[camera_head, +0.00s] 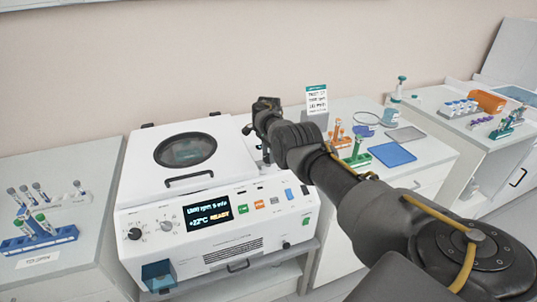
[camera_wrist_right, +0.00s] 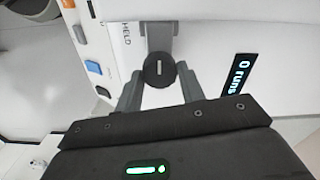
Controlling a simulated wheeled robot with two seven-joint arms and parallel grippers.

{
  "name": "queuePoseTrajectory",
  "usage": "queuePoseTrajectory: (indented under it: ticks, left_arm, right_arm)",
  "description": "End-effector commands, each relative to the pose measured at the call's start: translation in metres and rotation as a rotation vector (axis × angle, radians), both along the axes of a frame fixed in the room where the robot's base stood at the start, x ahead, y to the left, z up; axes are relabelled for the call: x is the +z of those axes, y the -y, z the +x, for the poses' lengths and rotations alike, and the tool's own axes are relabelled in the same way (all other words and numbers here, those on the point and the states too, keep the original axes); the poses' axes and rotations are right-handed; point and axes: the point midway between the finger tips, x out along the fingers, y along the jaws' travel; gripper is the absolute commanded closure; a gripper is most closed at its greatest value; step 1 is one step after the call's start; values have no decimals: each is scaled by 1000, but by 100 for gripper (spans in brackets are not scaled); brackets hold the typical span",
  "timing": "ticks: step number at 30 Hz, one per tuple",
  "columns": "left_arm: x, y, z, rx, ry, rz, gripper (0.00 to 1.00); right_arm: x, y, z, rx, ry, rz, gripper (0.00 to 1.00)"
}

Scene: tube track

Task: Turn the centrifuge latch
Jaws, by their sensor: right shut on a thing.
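The latch (camera_wrist_right: 158,36), a grey bar with a round black knob (camera_wrist_right: 158,70), shows in the right wrist view beside the label HELD. My right gripper (camera_wrist_right: 159,82) is shut on the knob, one finger on each side. In the head view my right gripper (camera_head: 264,140) reaches the right edge of the centrifuge, and my own arm and hand hide most of the latch. My left gripper is not in view.
A blue tube rack (camera_head: 40,240) and a white rack (camera_head: 58,202) with tubes are on the left bench. On the right are green and orange tube racks, a blue mat (camera_head: 392,154), a sign (camera_head: 316,99) and an orange box (camera_head: 487,101). My right arm crosses above the right bench.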

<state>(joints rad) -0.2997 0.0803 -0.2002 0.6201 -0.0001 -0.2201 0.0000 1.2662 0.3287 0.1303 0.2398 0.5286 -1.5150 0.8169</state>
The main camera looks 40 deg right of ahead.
Motion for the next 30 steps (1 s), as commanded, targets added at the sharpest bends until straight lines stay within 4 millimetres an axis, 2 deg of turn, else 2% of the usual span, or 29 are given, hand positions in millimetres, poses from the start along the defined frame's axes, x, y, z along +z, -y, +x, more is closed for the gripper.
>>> queuePoseTrajectory:
  ticks: [8,9,13,23,26,30]
  left_arm:
    - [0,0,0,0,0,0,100]
    - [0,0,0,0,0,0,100]
    - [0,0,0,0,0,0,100]
    - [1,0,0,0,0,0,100]
    - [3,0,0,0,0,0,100]
    - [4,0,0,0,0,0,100]
  right_arm:
    - [1,0,0,-3,1,0,84]
    - [1,0,0,-3,1,0,56]
    - [1,0,0,-2,1,0,39]
    - [4,1,0,-1,1,-1,39]
    - [15,1,0,-2,1,-1,39]
    - [41,1,1,-2,3,-2,39]
